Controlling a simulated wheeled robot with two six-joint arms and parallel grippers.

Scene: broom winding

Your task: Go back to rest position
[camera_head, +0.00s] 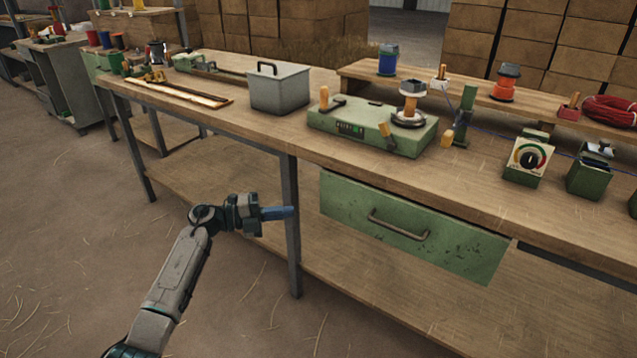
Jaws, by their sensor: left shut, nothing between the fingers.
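My left gripper (277,212) is in front of the workbench (270,123), below the level of its top and close to a dark bench leg in the picture. Its blue fingers are shut with nothing between them and point to the right. My left arm comes up from the bottom left. My right gripper is not in view.
The bench holds a grey lidded box (279,90), a green winding machine (372,128), a dial box (527,160) and a red wire coil (610,111). A green drawer (408,228) with a handle is under the top. The floor at left is open.

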